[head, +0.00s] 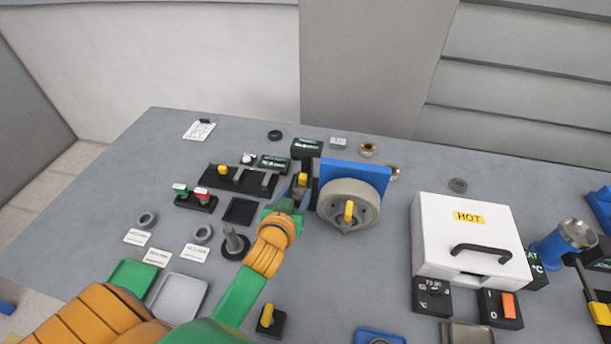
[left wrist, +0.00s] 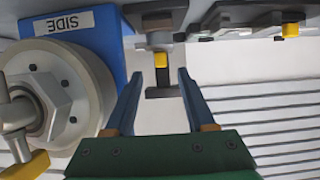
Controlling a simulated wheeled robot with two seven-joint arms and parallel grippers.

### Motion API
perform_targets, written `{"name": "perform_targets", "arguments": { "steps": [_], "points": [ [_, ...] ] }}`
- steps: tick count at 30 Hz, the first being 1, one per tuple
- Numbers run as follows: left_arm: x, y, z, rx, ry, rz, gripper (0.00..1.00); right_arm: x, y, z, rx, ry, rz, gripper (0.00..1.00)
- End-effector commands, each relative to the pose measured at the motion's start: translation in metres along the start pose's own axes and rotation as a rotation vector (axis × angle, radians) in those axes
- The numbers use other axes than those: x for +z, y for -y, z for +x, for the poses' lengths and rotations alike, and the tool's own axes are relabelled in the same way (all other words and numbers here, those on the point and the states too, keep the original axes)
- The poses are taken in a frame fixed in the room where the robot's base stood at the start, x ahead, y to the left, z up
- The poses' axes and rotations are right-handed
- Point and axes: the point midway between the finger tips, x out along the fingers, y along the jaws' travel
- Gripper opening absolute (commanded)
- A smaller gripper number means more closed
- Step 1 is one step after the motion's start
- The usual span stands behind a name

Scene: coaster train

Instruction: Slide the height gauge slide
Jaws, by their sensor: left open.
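A small yellow piece (head: 302,180) on a dark stand, which looks like the height gauge slide, is just left of the blue block in the head view. In the left wrist view the yellow piece (left wrist: 161,61) shows with a dark strip, between and just beyond my fingertips. My left gripper (head: 292,197) is open around the line of this piece. In the left wrist view its two fingers (left wrist: 158,80) stand apart, one on each side. I cannot tell whether either finger touches it. My right gripper is not in view.
A blue block (head: 358,172) with a round grey wheel (head: 337,208) stands close on the right. A black base (head: 238,179) with another yellow knob is on the left. A white box marked HOT (head: 467,217) stands farther right. The table's back right is mostly clear.

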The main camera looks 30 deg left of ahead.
Motion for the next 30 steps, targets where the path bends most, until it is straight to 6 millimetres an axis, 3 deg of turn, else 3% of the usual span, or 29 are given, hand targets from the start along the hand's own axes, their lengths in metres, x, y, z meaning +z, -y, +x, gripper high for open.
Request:
{"name": "perform_targets", "arguments": {
  "steps": [3, 9, 20, 21, 27, 30],
  "points": [
    [-0.001, 0.000, 0.024, -0.002, 0.000, 0.002, 0.55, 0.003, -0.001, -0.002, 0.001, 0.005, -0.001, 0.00],
    [0.000, 0.000, 0.052, -0.001, 0.000, 0.002, 0.55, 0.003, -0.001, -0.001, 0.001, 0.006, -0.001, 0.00],
    [0.000, 0.000, 0.061, 0.000, 0.000, 0.001, 0.55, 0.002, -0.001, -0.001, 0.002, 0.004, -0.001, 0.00],
    [0.000, 0.000, 0.061, 0.000, 0.000, 0.001, 0.52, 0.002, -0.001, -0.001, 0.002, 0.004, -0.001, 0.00],
    [0.000, 0.000, 0.060, 0.000, 0.001, 0.001, 0.00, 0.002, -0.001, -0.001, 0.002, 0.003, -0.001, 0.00],
    [0.000, 0.000, 0.060, 0.000, 0.001, 0.001, 0.00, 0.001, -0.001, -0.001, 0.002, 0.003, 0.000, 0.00]
  ]
}}
